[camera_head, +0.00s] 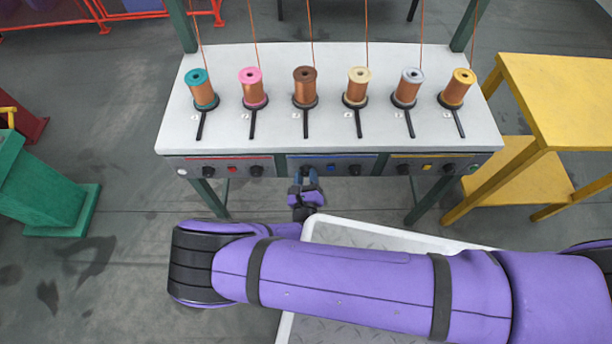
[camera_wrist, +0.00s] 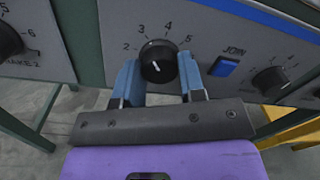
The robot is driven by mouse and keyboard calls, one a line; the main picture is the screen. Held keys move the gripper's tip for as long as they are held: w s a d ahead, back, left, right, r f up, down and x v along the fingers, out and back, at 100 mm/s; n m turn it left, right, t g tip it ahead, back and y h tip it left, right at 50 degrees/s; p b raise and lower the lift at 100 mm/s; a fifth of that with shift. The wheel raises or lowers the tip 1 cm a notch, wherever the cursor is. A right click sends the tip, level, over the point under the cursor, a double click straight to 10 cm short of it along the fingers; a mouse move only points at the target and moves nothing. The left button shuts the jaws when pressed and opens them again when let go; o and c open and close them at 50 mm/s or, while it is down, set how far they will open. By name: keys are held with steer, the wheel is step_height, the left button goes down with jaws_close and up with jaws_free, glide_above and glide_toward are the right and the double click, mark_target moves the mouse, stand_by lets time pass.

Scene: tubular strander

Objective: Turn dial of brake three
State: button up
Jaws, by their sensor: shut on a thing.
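The black dial (camera_wrist: 157,62) of brake three is in the middle of the wrist view, on a grey panel with the numbers 2, 3, 4 and 5 around it. Its own label is hidden behind my gripper. My gripper (camera_wrist: 159,76) has one blue finger on each side of the dial and is shut on it. In the head view my gripper (camera_head: 305,181) is at the middle-left of the strander's front panel, below the brown bobbin (camera_head: 305,85), and it covers most of that dial. I cannot tell the dial's exact setting.
A blue JOIN button (camera_wrist: 224,66) and another dial (camera_wrist: 270,80) lie to the right. The brake 2 dial (camera_wrist: 8,40) lies to the left. A yellow table (camera_head: 570,100) stands right of the strander table (camera_head: 240,140), a green stand (camera_head: 45,185) left.

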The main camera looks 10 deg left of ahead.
steer(key=shift+n, duration=0.5)
steer(key=o, duration=0.9)
steer(key=shift+s, duration=0.1)
